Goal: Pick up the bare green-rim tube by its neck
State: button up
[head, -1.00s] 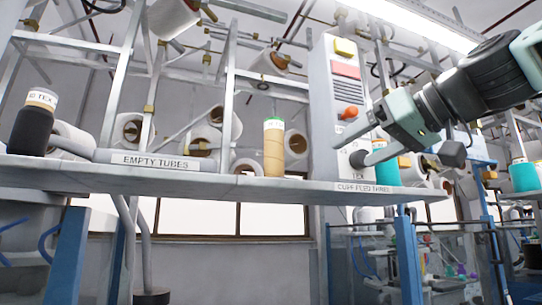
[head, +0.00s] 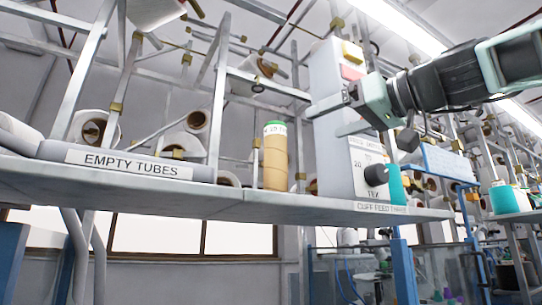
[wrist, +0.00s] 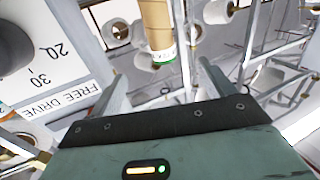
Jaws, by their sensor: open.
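The bare tan tube (head: 275,162) stands upright on the grey shelf, with a pale printed band and a green rim at its top. In the wrist view the tube (wrist: 156,25) shows upside down at the top middle, its green-rimmed neck toward my gripper (wrist: 165,88). In the head view my gripper (head: 328,120) is open and empty, to the upper right of the tube and in front of the grey control box. The jaws point left. The tube's neck is apart from the fingers.
A grey control box (head: 340,150) with a black knob (head: 376,175) stands right of the tube, and a teal cone (head: 395,187) beside it. The shelf (head: 230,203) carries an EMPTY TUBES label (head: 128,164). Metal frame bars and white spools fill the background.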

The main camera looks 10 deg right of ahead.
aim_at(288, 138)
jog(key=p+x, duration=0.6)
jog(key=x, duration=0.4)
jog(key=shift+w+a+p, duration=0.25)
jog(key=shift+a+p, duration=0.05)
jog(key=p+x, duration=0.3)
jog(key=x, duration=0.1)
jog(key=shift+w+a, duration=0.15)
jog(key=shift+a, duration=0.2)
jog(key=shift+w+a+f, duration=0.15)
jog(key=shift+w+a, duration=0.05)
jog(key=shift+w, duration=0.1)
jog(key=shift+c, duration=0.3)
jog(key=c, duration=1)
